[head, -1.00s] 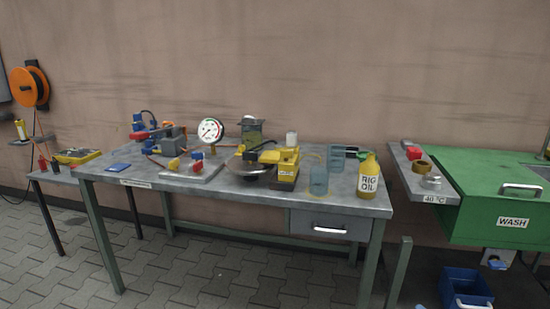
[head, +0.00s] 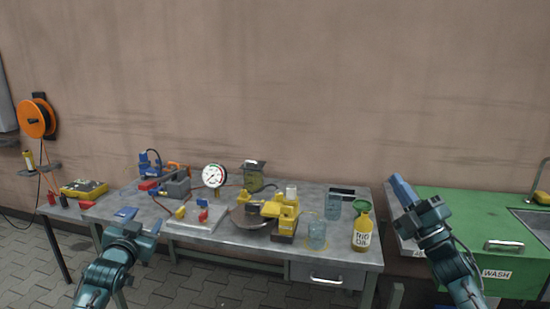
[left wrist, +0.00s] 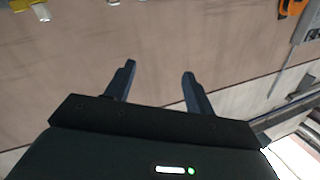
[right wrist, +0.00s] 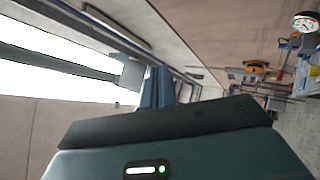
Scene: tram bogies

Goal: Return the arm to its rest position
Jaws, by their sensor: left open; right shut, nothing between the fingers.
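My left gripper (head: 135,229) is raised in front of the left part of the grey workbench (head: 340,262). In the left wrist view its two fingers (left wrist: 160,80) stand apart with nothing between them. My right gripper (head: 399,190) is raised at the right, in front of the green wash unit's left end, with its fingers pointing up. In the right wrist view its fingers (right wrist: 157,88) are together and empty. Neither gripper appears to touch anything.
The green wash unit (head: 480,216) stands right. An orange reel (head: 36,118) hangs on the wall. Air above the bench is clear.

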